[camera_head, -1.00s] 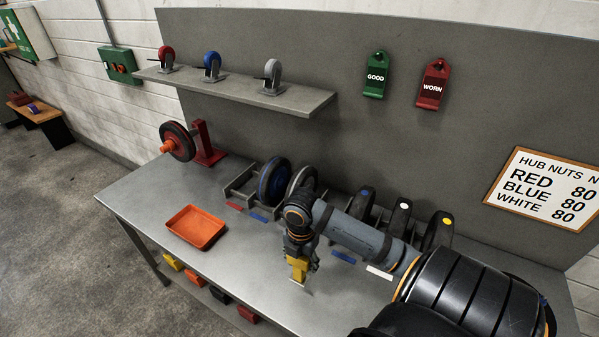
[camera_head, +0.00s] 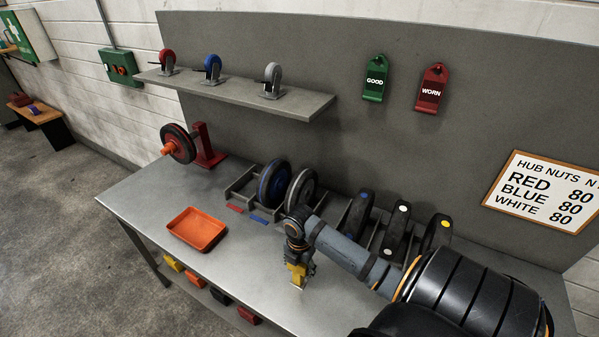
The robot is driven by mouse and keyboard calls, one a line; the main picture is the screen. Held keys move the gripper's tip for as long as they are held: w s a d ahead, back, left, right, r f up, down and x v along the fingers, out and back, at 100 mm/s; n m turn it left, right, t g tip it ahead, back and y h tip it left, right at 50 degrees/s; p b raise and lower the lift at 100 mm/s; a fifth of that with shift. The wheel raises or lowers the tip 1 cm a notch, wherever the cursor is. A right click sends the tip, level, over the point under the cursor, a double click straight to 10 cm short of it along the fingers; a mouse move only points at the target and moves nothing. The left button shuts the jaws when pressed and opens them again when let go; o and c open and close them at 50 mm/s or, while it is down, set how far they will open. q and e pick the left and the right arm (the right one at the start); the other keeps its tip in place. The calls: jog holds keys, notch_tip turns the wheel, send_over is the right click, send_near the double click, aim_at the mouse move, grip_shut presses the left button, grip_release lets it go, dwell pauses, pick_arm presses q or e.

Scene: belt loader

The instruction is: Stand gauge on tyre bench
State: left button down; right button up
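The gauge looks like the small upright yellow piece (camera_head: 298,274) with a pale foot, low over the middle of the grey bench (camera_head: 150,205). My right gripper (camera_head: 301,266) comes down from above and appears shut around its upper part. I cannot tell whether the foot touches the bench top or hangs just above it. The gripper's dark body hides the gauge's top. My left gripper is not in view.
An orange tray (camera_head: 197,229) lies to the left. Behind it stand a red stand (camera_head: 206,145) with a wheel and a rack of tyres, including a blue-rimmed one (camera_head: 274,184). A shelf (camera_head: 300,102) holds three castors. Green GOOD (camera_head: 375,92) and red WORN (camera_head: 432,104) tags hang behind.

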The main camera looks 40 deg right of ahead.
jog(key=o, duration=0.5)
jog(key=shift+r, duration=0.55)
notch_tip(320, 180, up, 11)
jog(key=shift+r+b, duration=0.15)
jog(key=shift+b, duration=0.35)
